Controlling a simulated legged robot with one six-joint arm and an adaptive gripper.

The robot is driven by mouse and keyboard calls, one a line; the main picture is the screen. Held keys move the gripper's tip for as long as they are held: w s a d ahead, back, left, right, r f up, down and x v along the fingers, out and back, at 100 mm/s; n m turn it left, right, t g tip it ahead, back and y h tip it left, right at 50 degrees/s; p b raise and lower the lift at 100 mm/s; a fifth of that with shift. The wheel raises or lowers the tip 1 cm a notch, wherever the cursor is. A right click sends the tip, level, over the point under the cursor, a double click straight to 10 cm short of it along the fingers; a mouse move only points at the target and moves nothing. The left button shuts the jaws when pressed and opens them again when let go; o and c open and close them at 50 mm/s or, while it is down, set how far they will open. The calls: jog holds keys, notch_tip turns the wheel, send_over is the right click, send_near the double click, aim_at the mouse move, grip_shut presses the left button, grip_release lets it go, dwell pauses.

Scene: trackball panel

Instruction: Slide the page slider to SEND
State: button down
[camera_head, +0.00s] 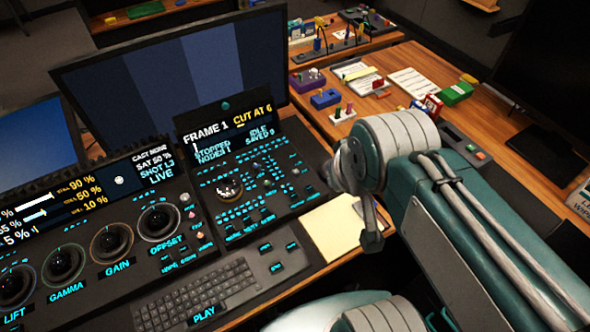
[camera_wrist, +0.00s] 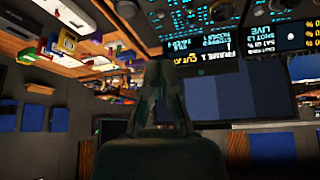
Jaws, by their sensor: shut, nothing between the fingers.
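I cannot pick out a page slider or a SEND label; the lettering beside the small controls is too small to read. The right-hand control panel (camera_head: 283,208) carries a trackball (camera_head: 229,188), several small keys and a screen (camera_head: 229,120) reading "FRAME 1" and "CUT AT 6". My gripper (camera_head: 371,240) hangs at the right of this panel, apart from the trackball and partly hidden by my arm. In the wrist view, which is upside down, my gripper (camera_wrist: 161,68) is shut and empty, with its fingers in front of the dark monitor and the panel's screen (camera_wrist: 204,62).
A large monitor (camera_head: 180,70) stands behind the panels. A grading panel with knobs (camera_head: 111,242) is at left, a keyboard (camera_head: 195,291) in front. A yellow pad (camera_head: 335,228) lies beside the right panel. The wooden side desk (camera_head: 405,60) holds papers and small coloured items.

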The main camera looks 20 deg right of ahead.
jog(key=c, duration=1.3)
grip_release()
jog(key=shift+c, duration=0.2)
jog(key=o, duration=0.5)
jog(key=shift+o, duration=1.4)
jog(key=shift+w, duration=0.45)
jog(key=n+g, duration=0.3)
jog(key=g, duration=0.3)
send_over(295, 171)
notch_tip(295, 171, down, 18)
jog(key=f, duration=0.1)
notch_tip(295, 171, down, 10)
jog(key=shift+f, duration=0.15)
jog(key=shift+c, duration=0.3)
